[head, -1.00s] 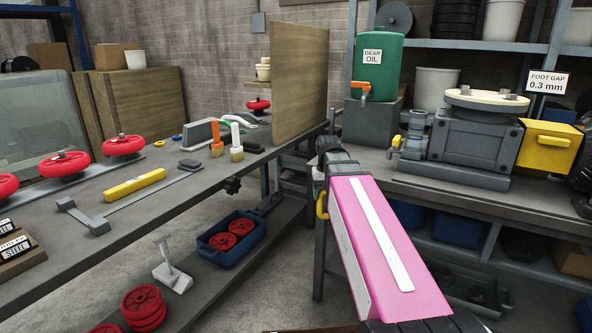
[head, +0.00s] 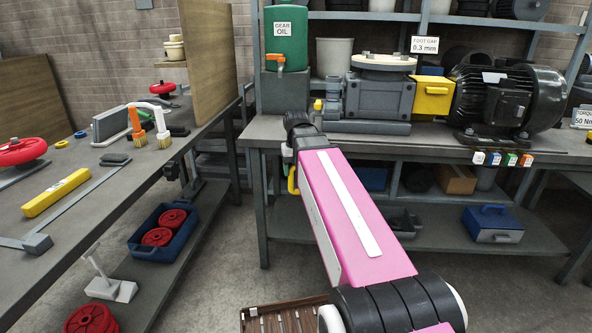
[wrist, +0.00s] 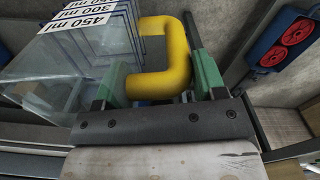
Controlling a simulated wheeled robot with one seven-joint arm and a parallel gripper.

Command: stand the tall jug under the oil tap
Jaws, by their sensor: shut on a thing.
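My gripper (wrist: 158,85) is shut on the yellow handle (wrist: 172,62) of a clear jug (wrist: 60,85), with a green-padded finger on each side. The jug has blue-edged lines and labels reading 450 ml and 300 ml. In the head view a yellow loop, apparently the handle (head: 292,180), shows beside my pink arm; the clear body cannot be made out there. The green gear oil drum (head: 286,35) stands on a grey block (head: 285,92) on the far bench. Its orange oil tap (head: 271,63) points forward, above and beyond my gripper. I cannot tell the jug's tilt.
A grey machine (head: 378,95) with a yellow box and a black motor (head: 505,98) stand right of the drum on the far bench (head: 440,142). A wooden panel (head: 208,55) rises left of the drum. The left bench holds tools and red wheels (head: 22,151). Floor between the benches is open.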

